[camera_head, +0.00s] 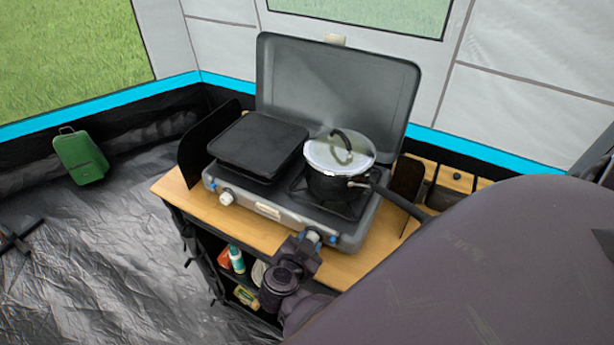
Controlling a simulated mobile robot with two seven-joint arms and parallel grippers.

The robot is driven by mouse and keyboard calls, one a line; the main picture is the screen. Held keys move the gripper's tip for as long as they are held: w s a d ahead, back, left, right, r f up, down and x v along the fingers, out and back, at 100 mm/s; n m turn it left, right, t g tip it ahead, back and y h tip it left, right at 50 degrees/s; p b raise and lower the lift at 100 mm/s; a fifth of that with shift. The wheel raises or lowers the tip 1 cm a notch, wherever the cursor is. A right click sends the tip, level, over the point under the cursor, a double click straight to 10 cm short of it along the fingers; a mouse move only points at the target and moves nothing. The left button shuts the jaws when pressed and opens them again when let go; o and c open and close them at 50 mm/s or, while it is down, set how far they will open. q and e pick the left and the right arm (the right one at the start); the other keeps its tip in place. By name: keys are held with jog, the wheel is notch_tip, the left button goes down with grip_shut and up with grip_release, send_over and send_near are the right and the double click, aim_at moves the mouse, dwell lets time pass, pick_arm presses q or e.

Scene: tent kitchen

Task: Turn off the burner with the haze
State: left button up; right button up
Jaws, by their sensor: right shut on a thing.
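A grey two-burner camp stove (280,209) stands on a wooden-topped table with its lid raised. A black griddle (258,145) covers the left burner, and a black pot (335,187) with a clear lid sits on the right burner. The left knob (227,197) is free on the front panel. My right gripper (306,243) is at the right knob (313,236) and shut on it, hiding part of it. I cannot make out any haze clearly over either burner. My left gripper is not in view.
The pot's handle (402,203) sticks out to the right, near my right arm. The wooden table top (178,190) is bare at the front left. Small containers (237,259) stand on the shelf below. A green case (81,157) is on the floor at left.

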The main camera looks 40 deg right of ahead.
jog(key=shift+s+f, duration=0.1)
jog(key=o, duration=0.9)
